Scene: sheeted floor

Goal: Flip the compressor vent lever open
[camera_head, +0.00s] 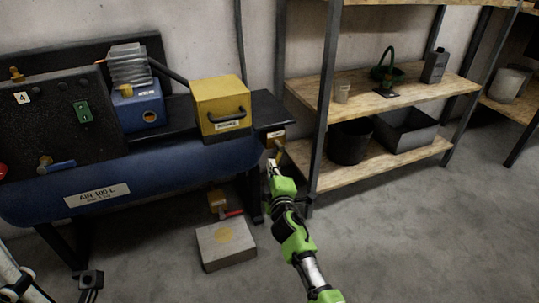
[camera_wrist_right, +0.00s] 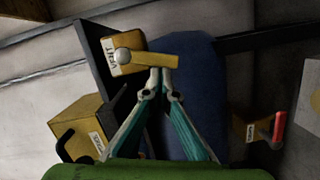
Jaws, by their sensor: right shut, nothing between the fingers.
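The blue compressor tank (camera_head: 150,172) carries a label reading AIR 100 L. At its right end is a small yellow vent block (camera_head: 275,144). In the right wrist view the vent block (camera_wrist_right: 112,66), marked VENT, has a round pivot and a yellow lever (camera_wrist_right: 155,62) lying across toward the right of the picture. My right gripper (camera_head: 271,167) is shut and empty, its tips (camera_wrist_right: 160,74) right at the lever's edge; I cannot tell whether they touch it. What seems to be part of my left gripper (camera_head: 90,282) shows at the lower left, its jaws unclear.
A yellow box with a handle (camera_head: 221,105) stands on the compressor's shelf. A valve with a red lever (camera_head: 228,212) sits below the tank, by a grey block (camera_head: 226,246). A wooden shelf rack (camera_head: 370,105) stands close on the right. The front floor is clear.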

